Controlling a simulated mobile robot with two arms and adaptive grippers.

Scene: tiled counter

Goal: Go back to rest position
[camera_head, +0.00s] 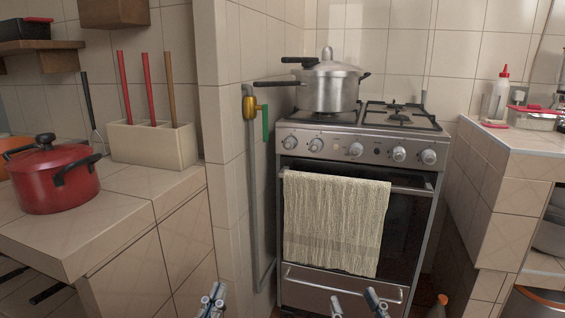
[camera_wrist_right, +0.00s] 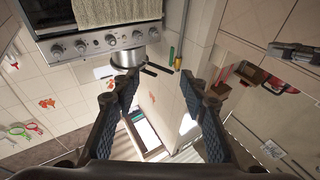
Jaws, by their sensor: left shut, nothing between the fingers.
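My left gripper (camera_head: 212,300) shows at the bottom edge of the head view, left of the stove. Its fingertips are together with nothing between them. My right gripper (camera_head: 355,304) is at the bottom edge in front of the oven, its fingertips apart. In the right wrist view, the two dark padded fingers of this gripper (camera_wrist_right: 162,95) are wide apart and empty. Neither gripper visibly touches anything. Most of both arms is out of view.
A stove (camera_head: 425,152) bears a steel pressure cooker (camera_head: 332,88); a cream towel (camera_head: 335,220) hangs on its oven door. A red pot (camera_head: 55,185) and a utensil holder (camera_head: 150,145) stand on the left counter (camera_head: 110,220). A right counter (camera_head: 520,142) holds a red-capped bottle (camera_head: 497,95).

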